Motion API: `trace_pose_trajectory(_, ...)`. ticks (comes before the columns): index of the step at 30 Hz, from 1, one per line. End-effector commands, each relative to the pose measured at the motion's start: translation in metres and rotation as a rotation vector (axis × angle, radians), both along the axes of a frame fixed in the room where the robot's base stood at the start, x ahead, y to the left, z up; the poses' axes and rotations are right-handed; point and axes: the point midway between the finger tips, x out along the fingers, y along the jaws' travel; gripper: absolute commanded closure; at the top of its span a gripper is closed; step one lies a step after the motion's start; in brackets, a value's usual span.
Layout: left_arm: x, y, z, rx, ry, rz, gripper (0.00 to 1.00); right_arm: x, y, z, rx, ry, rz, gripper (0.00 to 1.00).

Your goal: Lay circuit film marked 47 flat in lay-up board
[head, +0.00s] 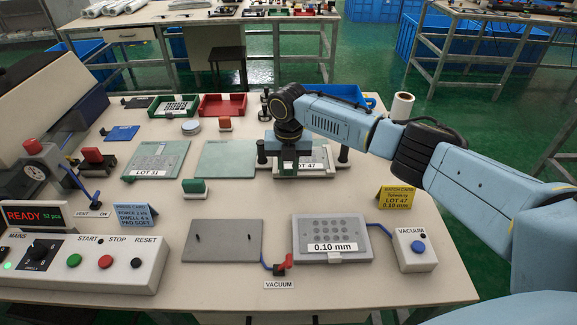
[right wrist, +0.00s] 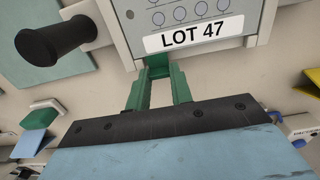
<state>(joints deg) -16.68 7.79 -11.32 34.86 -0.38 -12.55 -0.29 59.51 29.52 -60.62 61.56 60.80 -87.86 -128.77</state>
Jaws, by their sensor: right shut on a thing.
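The circuit film marked 47 (head: 318,160) lies at a fixture with black knobs, at the middle of the table. Its LOT 47 label and printed circles show in the right wrist view (right wrist: 193,36). My right gripper (head: 292,168) is over the film's left part in the head view and hides some of it. In the right wrist view its green fingers (right wrist: 158,72) are shut at the film's edge below the label. A grey board with two upright pins (head: 215,252), apparently the lay-up board, lies bare at the front. My left gripper is not in view.
A plate with a 0.10 mm label (head: 301,228) lies right of the grey board, beside a vacuum button box (head: 415,262). A red vacuum lever (head: 284,262) stands between. A green sheet marked LOT 31 (head: 163,155) lies left. A yellow LOT 47 card (head: 396,197) stands right.

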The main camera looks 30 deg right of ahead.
Motion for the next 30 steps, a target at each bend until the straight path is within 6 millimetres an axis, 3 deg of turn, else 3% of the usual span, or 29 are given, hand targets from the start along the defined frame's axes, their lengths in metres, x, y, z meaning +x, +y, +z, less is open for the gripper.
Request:
trace_pose_trajectory(1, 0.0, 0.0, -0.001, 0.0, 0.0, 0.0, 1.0, -0.004, 0.0, -0.007, -0.003, 0.012, 0.002, 0.99)
trace_pose_trajectory(8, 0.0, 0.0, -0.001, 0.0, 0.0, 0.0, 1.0, -0.005, 0.0, -0.009, -0.004, 0.014, 0.002, 0.99)
trace_pose_trajectory(9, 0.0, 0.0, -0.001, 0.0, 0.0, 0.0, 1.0, -0.005, 0.0, -0.009, -0.005, 0.015, 0.002, 0.76)
trace_pose_trajectory(15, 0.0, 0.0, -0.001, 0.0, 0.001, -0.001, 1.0, -0.005, 0.001, -0.009, -0.004, 0.015, 0.004, 0.53)
trace_pose_trajectory(25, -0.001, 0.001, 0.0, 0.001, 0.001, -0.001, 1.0, -0.005, 0.002, -0.007, -0.003, 0.016, 0.006, 0.53)
trace_pose_trajectory(30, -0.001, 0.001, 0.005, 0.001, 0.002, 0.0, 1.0, -0.004, 0.002, 0.016, -0.002, 0.01, 0.005, 0.53)
